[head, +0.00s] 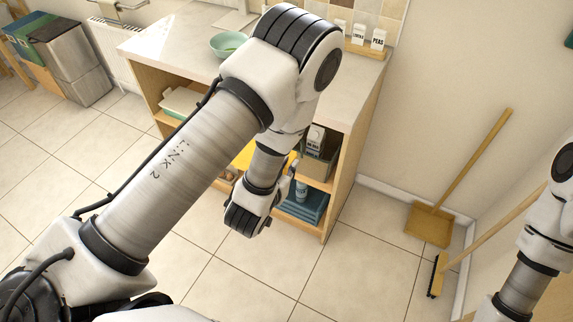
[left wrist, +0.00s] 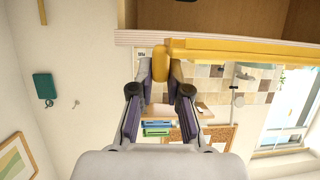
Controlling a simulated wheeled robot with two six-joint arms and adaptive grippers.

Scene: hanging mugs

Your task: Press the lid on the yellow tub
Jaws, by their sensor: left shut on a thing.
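In the left wrist view, my left gripper (left wrist: 160,76) is shut on a rounded yellow end piece (left wrist: 160,60). A long, flat yellow part (left wrist: 245,50) runs right from it, along a pale shelf edge. I cannot tell whether the gripped piece belongs to the tub or to its lid. In the head view, a patch of yellow (head: 247,156) shows in the cabinet behind my left forearm. My arm hides most of it, and the left fingers are not clear there. My right arm enters at the right edge; its gripper is out of frame.
The wooden cabinet (head: 342,175) has open shelves. Its lower shelf holds blue folded things (head: 305,205); a box (head: 318,165) stands above. A green bowl (head: 228,44) is on the worktop. The tiled floor in front is clear.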

